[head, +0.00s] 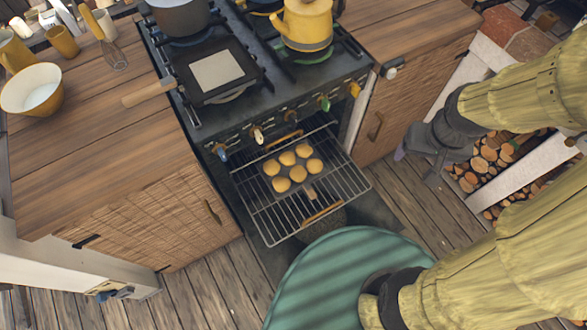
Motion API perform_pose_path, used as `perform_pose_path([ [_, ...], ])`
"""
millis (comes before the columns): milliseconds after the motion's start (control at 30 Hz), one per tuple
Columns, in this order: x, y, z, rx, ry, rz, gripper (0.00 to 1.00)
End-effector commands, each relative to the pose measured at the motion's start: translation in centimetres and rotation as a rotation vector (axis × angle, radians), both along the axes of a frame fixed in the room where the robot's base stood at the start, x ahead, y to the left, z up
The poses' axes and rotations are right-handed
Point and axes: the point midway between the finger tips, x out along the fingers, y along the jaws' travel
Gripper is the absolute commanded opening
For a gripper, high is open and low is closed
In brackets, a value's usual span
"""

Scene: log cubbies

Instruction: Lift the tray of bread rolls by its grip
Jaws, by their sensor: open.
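The dark tray (285,171) carries several golden bread rolls (298,173) and sits on the wire oven rack (262,212), which is pulled out of the stove. A short light-wood grip (311,193) sticks out from the tray's near edge. My gripper (413,165) is open and empty, well to the right of the tray and apart from it. It is in front of the right cabinet and the log cubbies.
The stove (265,115) bears a yellow kettle (306,24), a dark pot (181,15) and a griddle pan (212,75). Wooden counters (95,150) flank it. Log cubbies (485,160) stand at right. A round green surface (335,280) is in the near foreground.

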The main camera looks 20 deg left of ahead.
Motion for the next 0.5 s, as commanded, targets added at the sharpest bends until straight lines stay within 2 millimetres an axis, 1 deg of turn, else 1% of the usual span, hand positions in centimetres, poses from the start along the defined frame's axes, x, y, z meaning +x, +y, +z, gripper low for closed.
perform_pose_path([
  [33,0.4,0.9,-2.3,-0.014,0.027,0.058,0.74],
  [167,1.1,3.8,-6.8,-0.077,0.115,0.263,0.74],
  [200,1.3,4.8,-8.3,-0.102,0.144,0.335,0.74],
  [267,1.5,6.4,-10.6,-0.144,0.188,0.443,0.74],
  [300,1.6,7.5,-12.0,-0.174,0.215,0.513,0.74],
  [367,1.7,9.0,-14.2,-0.222,0.255,0.617,0.74],
  [500,1.7,12.6,-19.3,-0.351,0.340,0.855,0.74],
])
